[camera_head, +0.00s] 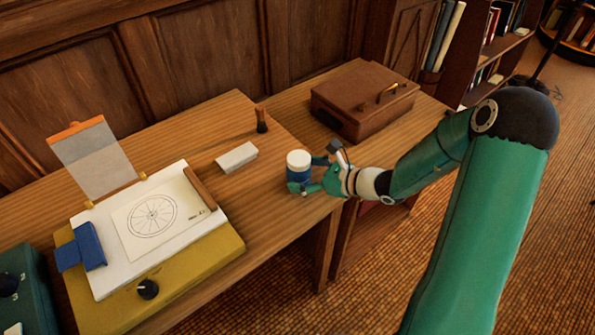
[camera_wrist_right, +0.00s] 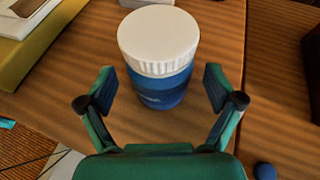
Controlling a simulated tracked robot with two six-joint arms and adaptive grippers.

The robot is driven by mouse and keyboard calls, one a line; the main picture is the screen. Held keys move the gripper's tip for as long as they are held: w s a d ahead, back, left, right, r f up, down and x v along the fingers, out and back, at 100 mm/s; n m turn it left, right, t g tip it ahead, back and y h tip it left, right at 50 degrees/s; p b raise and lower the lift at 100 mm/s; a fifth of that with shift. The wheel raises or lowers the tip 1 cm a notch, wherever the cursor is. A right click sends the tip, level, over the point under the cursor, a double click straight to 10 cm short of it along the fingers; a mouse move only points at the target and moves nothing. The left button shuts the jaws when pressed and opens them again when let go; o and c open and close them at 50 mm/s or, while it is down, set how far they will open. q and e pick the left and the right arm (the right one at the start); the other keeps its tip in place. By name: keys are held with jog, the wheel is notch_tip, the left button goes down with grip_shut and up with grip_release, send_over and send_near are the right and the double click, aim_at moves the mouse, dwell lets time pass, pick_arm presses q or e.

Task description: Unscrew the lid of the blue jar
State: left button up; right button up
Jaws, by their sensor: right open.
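The blue jar (camera_head: 297,176) stands upright near the right end of the wooden table, with its white ribbed lid (camera_head: 298,159) on top. In the right wrist view the jar body (camera_wrist_right: 160,88) and the lid (camera_wrist_right: 158,38) show large, just ahead of the fingers. My right gripper (camera_head: 312,174) reaches in from the right, low beside the jar. Its fingers (camera_wrist_right: 160,88) are open, one to each side of the jar body, with gaps between them and the jar in the wrist view. The left gripper is not in view.
A white block (camera_head: 237,157) and a dark brush with a wooden handle (camera_head: 262,120) stand behind the jar. A yellow drafting board (camera_head: 222,250) with a wheel drawing (camera_head: 155,218) lies left. A brown box (camera_head: 364,100) sits on the table behind my right arm.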

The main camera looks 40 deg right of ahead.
jog(key=shift+x, duration=0.95)
jog(key=shift+c, duration=0.2)
jog(key=shift+r, duration=0.1)
jog(key=c, duration=1.5)
jog(key=shift+c, duration=0.2)
notch_tip(320, 180, up, 20)
jog(key=p, duration=0.4)
